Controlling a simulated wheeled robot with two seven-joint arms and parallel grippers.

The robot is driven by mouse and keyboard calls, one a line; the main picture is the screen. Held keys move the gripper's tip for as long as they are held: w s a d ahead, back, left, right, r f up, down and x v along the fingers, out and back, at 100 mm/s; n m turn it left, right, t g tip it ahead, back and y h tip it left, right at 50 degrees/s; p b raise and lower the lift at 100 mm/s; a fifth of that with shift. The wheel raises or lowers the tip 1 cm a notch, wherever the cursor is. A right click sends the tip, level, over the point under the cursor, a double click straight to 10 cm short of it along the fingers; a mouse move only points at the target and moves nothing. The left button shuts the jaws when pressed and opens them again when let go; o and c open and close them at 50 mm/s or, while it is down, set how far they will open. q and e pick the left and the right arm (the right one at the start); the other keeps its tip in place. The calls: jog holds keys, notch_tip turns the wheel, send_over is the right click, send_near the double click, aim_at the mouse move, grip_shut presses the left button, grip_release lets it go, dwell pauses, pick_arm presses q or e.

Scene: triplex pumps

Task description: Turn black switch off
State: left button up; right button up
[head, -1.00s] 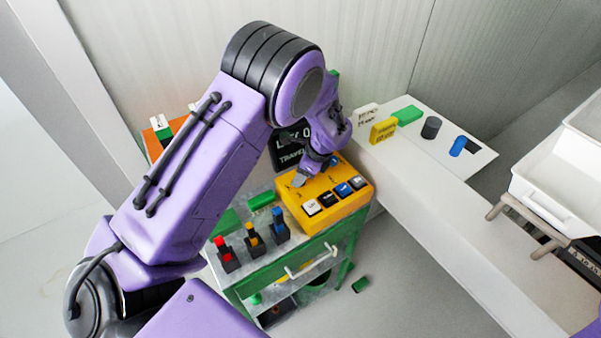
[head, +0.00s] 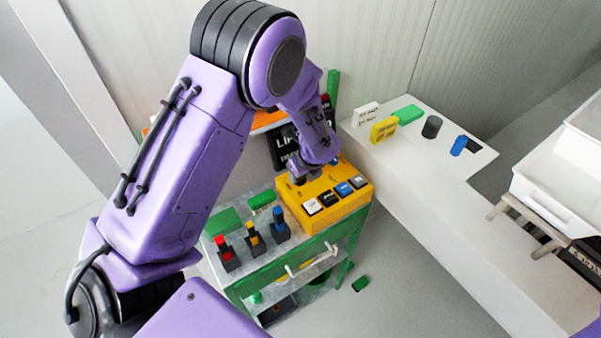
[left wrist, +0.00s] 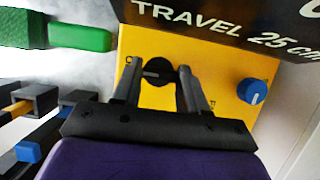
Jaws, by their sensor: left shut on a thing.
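The yellow control box (head: 344,207) stands on the green-framed cart and also shows in the left wrist view (left wrist: 215,62). Its round black switch (left wrist: 158,71), with a pale mark across it, sits on the yellow face. My left gripper (left wrist: 160,78) points down at the box, with one finger on each side of the black switch, shut on it. In the head view my left gripper (head: 299,178) is over the box's back left part and hides the switch. A blue knob (left wrist: 252,91) is to the right of it. My right gripper is not in view.
White, black and blue buttons (head: 328,198) line the box's front. Red, yellow and blue toggle levers (head: 251,238) stand left of it. A black sign (head: 285,148) rises behind it. A white ledge (head: 440,225) runs along the right.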

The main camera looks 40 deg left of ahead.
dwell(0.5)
pick_arm(q)
jog(key=o, duration=0.8)
jog(key=shift+d, duration=0.1)
jog(key=shift+r, duration=0.15)
jog(key=b+v, duration=0.1)
jog(key=v, duration=0.4)
jog(key=shift+d, duration=0.1)
jog(key=s+d+b, duration=0.1)
jog(key=d, duration=0.2)
jog(key=s+d+b, duration=0.1)
jog(key=s+d, duration=0.1)
jog(key=d, duration=0.1)
jog(key=s+d+b, duration=0.1)
jog(key=d, duration=0.3)
jog(key=shift+s+f, duration=0.15)
jog(key=shift+f, duration=0.1)
jog(key=shift+s+d+r, duration=0.1)
jog(key=shift+s+d, duration=0.2)
jog(key=shift+d, duration=0.15)
